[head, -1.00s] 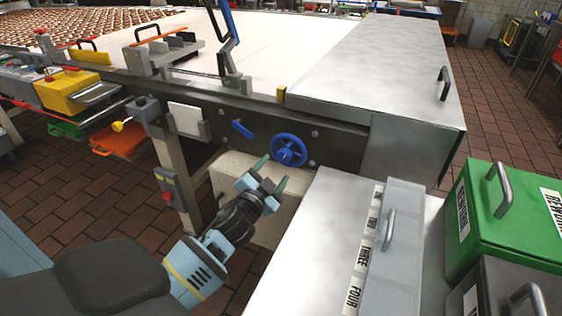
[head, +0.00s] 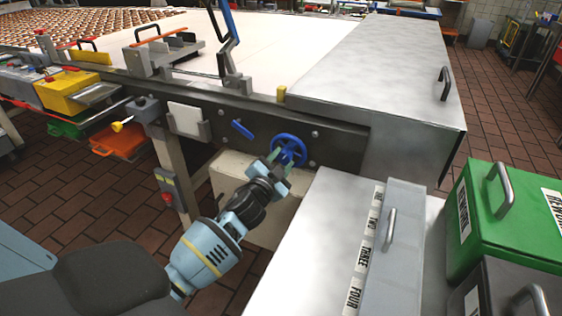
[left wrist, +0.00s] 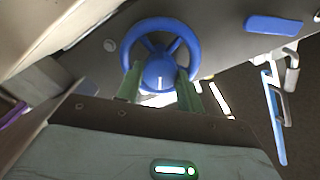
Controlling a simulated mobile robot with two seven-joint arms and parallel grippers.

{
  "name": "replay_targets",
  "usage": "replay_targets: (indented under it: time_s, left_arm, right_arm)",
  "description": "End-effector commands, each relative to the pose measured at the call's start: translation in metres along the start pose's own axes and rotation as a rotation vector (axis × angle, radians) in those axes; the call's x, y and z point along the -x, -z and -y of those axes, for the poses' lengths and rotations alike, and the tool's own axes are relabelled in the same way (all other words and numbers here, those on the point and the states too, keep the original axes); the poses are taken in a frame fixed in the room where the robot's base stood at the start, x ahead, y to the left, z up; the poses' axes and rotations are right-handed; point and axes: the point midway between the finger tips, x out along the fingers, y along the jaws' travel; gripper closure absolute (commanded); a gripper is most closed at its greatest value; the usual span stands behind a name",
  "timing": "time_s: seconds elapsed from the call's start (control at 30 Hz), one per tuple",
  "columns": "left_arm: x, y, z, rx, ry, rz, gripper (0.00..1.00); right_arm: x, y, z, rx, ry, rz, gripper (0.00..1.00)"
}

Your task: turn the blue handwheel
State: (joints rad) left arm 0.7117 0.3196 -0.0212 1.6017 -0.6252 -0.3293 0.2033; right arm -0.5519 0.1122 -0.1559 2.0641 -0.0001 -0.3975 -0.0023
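The blue handwheel (head: 289,149) is mounted on the dark side rail of the conveyor in the head view. It has a round rim, spokes and a central hub. In the left wrist view the handwheel (left wrist: 160,50) fills the upper middle. My left gripper (head: 281,158) is at the lower part of the wheel. In the left wrist view its two green fingers (left wrist: 158,88) stand apart, one on each side of the hub's lower part. I cannot tell whether they touch the hub. My right gripper is not in view.
A blue lever (head: 243,129) sits on the rail left of the wheel. A metal cabinet top (head: 318,230) stands close to the right of my left arm, with a green bin (head: 515,215) beyond it. A control box with a red button (head: 167,184) is on the conveyor leg.

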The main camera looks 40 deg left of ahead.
Motion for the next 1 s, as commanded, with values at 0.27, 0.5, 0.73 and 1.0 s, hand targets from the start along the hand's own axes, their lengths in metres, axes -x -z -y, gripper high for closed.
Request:
replay_targets:
  time_s: [0.27,0.5,0.73,1.0]
  left_arm:
    - [0.0002,-0.0001,-0.0001,-0.007,0.000,0.000,0.85]
    - [0.0001,0.0003,0.0003,-0.084,0.000,0.000,0.85]
    - [0.0000,0.0004,0.0006,-0.254,0.000,0.001,0.85]
    - [0.0000,0.0006,0.0003,-0.510,0.000,0.000,0.85]
  right_arm:
    - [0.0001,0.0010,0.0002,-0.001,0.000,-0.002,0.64]
    - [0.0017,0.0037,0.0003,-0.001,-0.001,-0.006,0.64]
    - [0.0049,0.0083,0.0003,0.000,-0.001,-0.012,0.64]
    - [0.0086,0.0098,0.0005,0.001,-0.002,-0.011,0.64]
